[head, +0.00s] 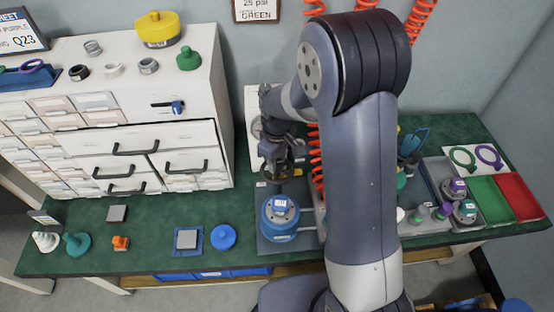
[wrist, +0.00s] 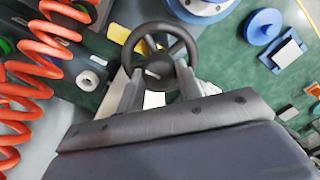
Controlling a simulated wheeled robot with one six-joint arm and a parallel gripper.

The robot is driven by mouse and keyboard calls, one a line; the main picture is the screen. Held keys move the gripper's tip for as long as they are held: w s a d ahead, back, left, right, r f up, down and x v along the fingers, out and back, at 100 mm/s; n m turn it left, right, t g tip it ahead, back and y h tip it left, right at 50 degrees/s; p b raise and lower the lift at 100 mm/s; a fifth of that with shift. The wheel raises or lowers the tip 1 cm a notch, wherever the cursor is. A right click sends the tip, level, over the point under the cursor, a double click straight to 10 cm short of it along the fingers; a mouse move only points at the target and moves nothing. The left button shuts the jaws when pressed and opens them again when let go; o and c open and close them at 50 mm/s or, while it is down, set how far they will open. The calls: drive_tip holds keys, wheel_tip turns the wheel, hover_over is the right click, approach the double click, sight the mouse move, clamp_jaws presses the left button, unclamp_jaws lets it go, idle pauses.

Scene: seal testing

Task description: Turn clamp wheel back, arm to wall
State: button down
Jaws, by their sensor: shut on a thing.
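The clamp wheel (wrist: 147,46) is a black handwheel with spokes, seen between my fingers in the wrist view. My gripper (wrist: 160,78) is shut on the wheel, with one finger on each side of its near part. In the head view, my gripper (head: 281,164) is above and behind a blue round fixture (head: 281,223) on a grey base plate. The wheel is mostly hidden there by my gripper. The clamp arm cannot be made out clearly in either view. The wall (head: 255,55) is behind the bench.
Coiled orange hoses (wrist: 35,75) hang close to my gripper's left in the wrist view. A white drawer cabinet (head: 222,110) stands left of my arm. A grey tray with fittings and green and red bins (head: 518,196) are at right. The front left bench has loose parts.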

drive_tip(key=n, duration=0.4)
drive_tip(key=shift+n, duration=0.3)
drive_tip(key=n, duration=0.3)
drive_tip(key=shift+n+b, duration=0.3)
drive_tip(key=n, duration=0.4)
drive_tip(key=shift+n, duration=1.8)
drive_tip(key=c, duration=1)
unclamp_jaws()
wheel_tip(320, 180, up, 11)
